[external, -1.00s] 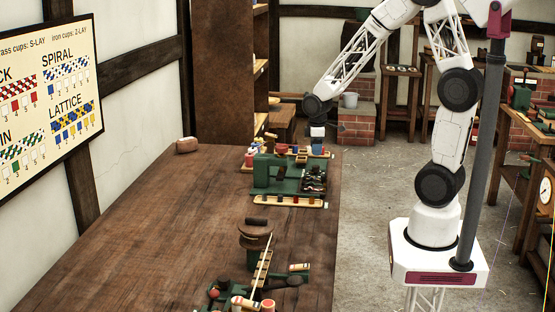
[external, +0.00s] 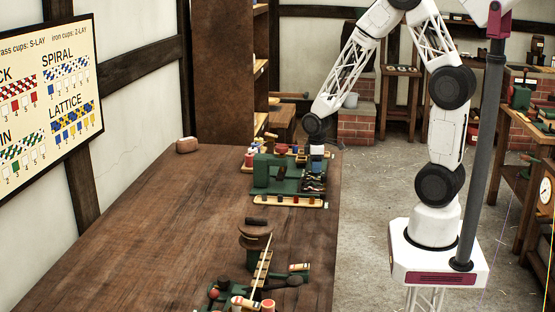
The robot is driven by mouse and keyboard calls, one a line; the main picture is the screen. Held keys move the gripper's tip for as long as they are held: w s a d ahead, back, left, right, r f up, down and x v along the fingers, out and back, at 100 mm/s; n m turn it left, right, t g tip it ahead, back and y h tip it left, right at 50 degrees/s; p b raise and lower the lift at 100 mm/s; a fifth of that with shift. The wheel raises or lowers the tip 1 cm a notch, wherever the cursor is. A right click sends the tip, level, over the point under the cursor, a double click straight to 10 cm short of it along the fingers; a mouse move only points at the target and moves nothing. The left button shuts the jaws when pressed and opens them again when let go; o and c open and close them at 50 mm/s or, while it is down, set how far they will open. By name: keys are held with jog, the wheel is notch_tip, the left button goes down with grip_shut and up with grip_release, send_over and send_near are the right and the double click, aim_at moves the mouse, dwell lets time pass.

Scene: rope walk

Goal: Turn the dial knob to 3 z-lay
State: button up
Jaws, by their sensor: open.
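My gripper (external: 316,150) points down at the far right end of the wooden bench, just behind and above a green machine (external: 265,176). It is open, but its fingers are very small here. Dark parts (external: 314,182) sit on the right side of the machine, below my gripper. I cannot make out the dial knob or its marks among these small parts. I cannot tell whether my gripper touches anything.
A tray (external: 284,201) with several small pieces lies in front of the machine. Colored spools (external: 283,149) stand behind it. Another rope device (external: 262,270) is at the near end. The bench's left half (external: 170,220) is mostly clear. A lay chart (external: 45,100) hangs at left.

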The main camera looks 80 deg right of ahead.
jog(key=shift+f, duration=0.2)
jog(key=c, duration=0.9)
